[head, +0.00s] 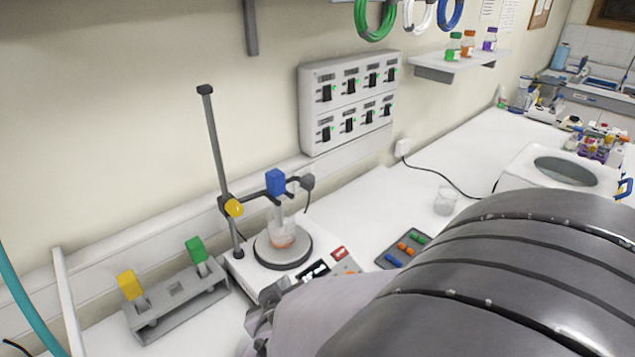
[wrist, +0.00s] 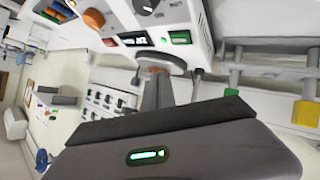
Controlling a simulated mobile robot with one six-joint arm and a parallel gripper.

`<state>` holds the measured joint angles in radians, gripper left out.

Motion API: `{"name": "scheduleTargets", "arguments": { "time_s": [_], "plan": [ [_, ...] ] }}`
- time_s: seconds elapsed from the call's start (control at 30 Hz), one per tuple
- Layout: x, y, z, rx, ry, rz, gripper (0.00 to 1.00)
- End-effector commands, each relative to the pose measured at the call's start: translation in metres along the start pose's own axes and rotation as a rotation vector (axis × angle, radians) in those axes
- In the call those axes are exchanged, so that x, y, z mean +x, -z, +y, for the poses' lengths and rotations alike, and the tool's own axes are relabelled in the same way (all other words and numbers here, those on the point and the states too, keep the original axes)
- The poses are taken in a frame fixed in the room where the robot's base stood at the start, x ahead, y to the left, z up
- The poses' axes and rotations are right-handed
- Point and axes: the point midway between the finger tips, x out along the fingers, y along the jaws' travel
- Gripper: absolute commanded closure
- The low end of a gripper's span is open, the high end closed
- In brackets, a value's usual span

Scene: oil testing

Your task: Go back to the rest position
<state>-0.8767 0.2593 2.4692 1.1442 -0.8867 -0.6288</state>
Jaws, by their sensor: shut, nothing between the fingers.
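My gripper shows in the wrist view (wrist: 157,80) with its grey fingers together and nothing between them. In the head view, part of my gripper (head: 268,298) is at the lower centre, in front of the hotplate stirrer (head: 283,247); my grey arm hides much of the lower right. A glass beaker (head: 282,232) with pinkish liquid stands on the round plate. A blue-topped probe (head: 275,182) is held above it by the clamp of an upright stand (head: 217,150).
A grey rack (head: 175,300) holds a yellow-topped (head: 130,285) and a green-topped piece (head: 196,250) at the left. A dark tray (head: 403,249) of coloured pieces and an empty beaker (head: 445,200) are right of the hotplate. A switch panel (head: 350,100) and shelf (head: 462,65) are on the wall.

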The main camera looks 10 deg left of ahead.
Motion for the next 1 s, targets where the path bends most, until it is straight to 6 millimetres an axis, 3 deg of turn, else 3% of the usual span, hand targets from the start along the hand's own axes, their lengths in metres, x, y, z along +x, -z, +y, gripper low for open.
{"name": "scheduleTargets", "arguments": {
  "time_s": [0.2, 0.3, 0.37, 0.47, 0.6, 0.7, 0.8, 1.0],
  "plan": [
    [-0.001, 0.001, 0.004, 0.027, 0.009, -0.003, 1.0],
    [-0.01, 0.009, 0.03, 0.219, 0.081, -0.03, 1.0],
    [-0.028, 0.011, 0.057, 0.389, 0.148, -0.066, 1.0],
    [-0.079, -0.006, 0.101, 0.642, 0.22, -0.177, 1.0],
    [-0.158, -0.064, 0.139, 0.894, 0.162, -0.38, 1.0],
    [-0.197, -0.097, 0.148, 1.016, 0.081, -0.484, 1.0],
    [-0.214, -0.112, 0.15, 1.073, 0.038, -0.534, 1.0],
    [-0.217, -0.113, 0.149, 1.08, 0.033, -0.545, 1.0]
  ]
}}
